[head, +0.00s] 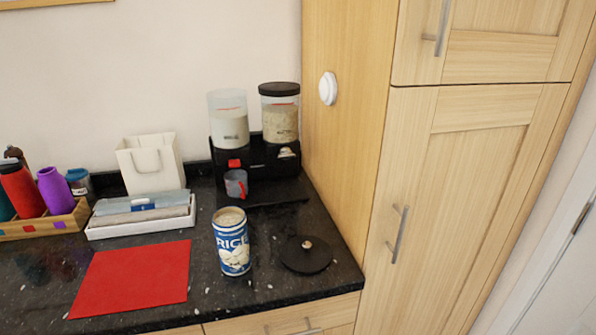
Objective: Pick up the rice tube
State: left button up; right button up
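The rice tube (232,243) stands upright on the dark granite counter, near the middle of the head view. It is a blue and white cylinder with the word RICE on its side. Its top looks open, with pale contents showing. Neither of my grippers shows in this view, and nothing is touching the tube.
A round black lid (306,255) lies right of the tube. A red mat (133,279) lies to its left. Behind stand a black dispenser (256,177), a white tray (141,224) and a white bag (151,163). Tall wooden cupboards (451,210) close off the right.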

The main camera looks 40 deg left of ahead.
aim_at(229, 222)
jog(key=u, duration=1.55)
jog(key=l+z, duration=0.2)
jog(key=l, duration=0.2)
